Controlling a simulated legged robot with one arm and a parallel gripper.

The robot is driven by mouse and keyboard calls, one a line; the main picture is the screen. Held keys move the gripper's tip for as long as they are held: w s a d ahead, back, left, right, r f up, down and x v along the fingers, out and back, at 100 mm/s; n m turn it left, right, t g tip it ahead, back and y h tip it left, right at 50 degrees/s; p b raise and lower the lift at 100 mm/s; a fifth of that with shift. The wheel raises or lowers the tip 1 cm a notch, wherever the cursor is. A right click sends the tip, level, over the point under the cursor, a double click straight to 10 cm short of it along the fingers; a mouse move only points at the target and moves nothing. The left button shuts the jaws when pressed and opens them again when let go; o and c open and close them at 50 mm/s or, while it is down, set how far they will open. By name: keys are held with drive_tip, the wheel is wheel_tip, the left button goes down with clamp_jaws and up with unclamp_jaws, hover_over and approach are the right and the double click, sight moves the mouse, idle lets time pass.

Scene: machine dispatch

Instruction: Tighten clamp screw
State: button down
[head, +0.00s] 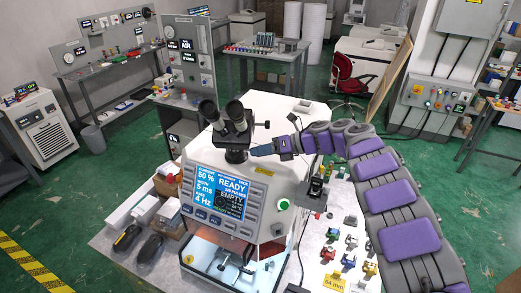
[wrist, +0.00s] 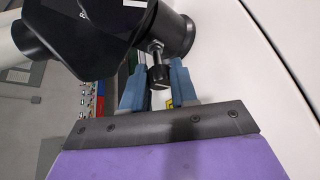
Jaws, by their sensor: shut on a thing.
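The clamp screw (wrist: 158,75) shows in the wrist view as a metal shank with a black knurled knob. It sticks out from the side of the black microscope head (wrist: 95,35). My gripper (wrist: 157,82) has one blue finger on each side of the knob and is shut on it. In the head view my gripper (head: 263,150) reaches in from the right to the microscope (head: 236,130) on top of the white machine. The knob cannot be told apart clearly there. The machine's screen (head: 220,192) reads READY and EMPTY.
The white housing (wrist: 265,60) is close on the right in the wrist view. The bench (head: 310,248) right of the machine holds several small coloured fixtures (head: 348,260) and a dark stand (head: 316,190). Boxes (head: 145,208) sit on the left. Green floor (head: 115,185) is open beyond.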

drive_tip(key=m, duration=0.1)
drive_tip(key=m+g+y, duration=0.1)
drive_tip(key=m, duration=0.1)
drive_tip(key=shift+w+d+f, duration=0.1)
drive_tip(key=shift+w+d, duration=0.05)
drive_tip(key=shift+w, duration=0.05)
drive_tip(key=shift+f+m+g+y, duration=0.1)
drive_tip(key=shift+m+g+y, duration=0.6)
drive_tip(key=shift+m, duration=0.3)
